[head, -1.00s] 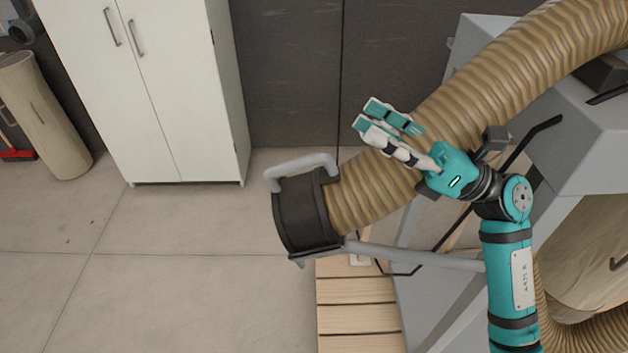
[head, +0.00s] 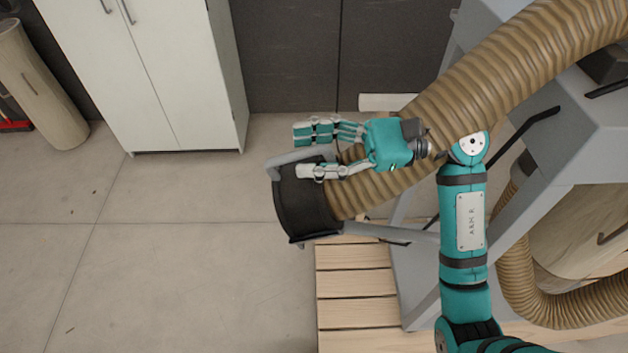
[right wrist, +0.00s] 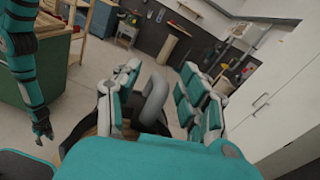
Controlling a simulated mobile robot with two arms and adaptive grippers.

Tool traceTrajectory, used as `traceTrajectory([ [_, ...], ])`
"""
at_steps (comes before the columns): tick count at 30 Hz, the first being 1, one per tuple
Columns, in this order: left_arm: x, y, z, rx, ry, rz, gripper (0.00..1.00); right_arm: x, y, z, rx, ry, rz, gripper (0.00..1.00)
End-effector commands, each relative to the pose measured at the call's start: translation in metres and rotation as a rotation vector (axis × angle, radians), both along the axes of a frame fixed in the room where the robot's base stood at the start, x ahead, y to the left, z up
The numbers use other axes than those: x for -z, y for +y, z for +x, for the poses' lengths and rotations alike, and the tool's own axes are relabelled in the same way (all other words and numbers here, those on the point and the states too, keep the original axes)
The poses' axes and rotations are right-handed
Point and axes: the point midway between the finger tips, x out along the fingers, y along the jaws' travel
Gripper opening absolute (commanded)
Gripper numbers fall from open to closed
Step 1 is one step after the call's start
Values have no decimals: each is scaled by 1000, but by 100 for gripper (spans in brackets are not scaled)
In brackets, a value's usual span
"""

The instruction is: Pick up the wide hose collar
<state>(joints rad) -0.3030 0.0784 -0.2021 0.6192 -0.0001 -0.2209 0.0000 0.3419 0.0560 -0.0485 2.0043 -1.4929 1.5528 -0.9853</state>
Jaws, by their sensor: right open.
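The wide hose collar (head: 304,205) is a black band on the open end of the thick tan ribbed hose. A grey bent-tube handle (head: 283,160) stands on its upper side. My right gripper (head: 313,152) is open over the collar's upper part, with its fingers pointing left. In the right wrist view the grey handle (right wrist: 154,98) shows between the spread fingers, and the palm hides most of the collar. I cannot tell whether any finger touches the handle. My left gripper (right wrist: 42,129) hangs small at the left of the right wrist view; its jaws are unclear.
The tan hose (head: 480,95) runs up right to a grey machine (head: 590,130). A wooden slatted pallet (head: 355,285) lies below. A white cabinet (head: 165,75) stands at the back left. The floor left of the collar is clear.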

Motion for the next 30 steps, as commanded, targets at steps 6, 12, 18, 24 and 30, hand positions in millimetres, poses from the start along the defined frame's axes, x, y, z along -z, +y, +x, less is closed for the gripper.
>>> traceTrajectory([
  [6, -1, 0, 8, 0, -13, -1, 36, 1, 2, 0, 1, 1, 0, 43],
  [12, -1, 0, 8, -1, -12, -1, 36, 1, 2, 0, 1, 1, 0, 20],
  [18, 0, 1, 6, -2, -8, 1, 36, 1, 2, 0, 1, 1, 0, 0],
  [24, 0, 1, 4, -3, -6, 2, 36, 1, 1, 0, 1, 1, 1, 0],
  [30, 0, 2, 3, -3, -5, 2, 36, -1, 1, 0, 1, -1, 3, 0],
])
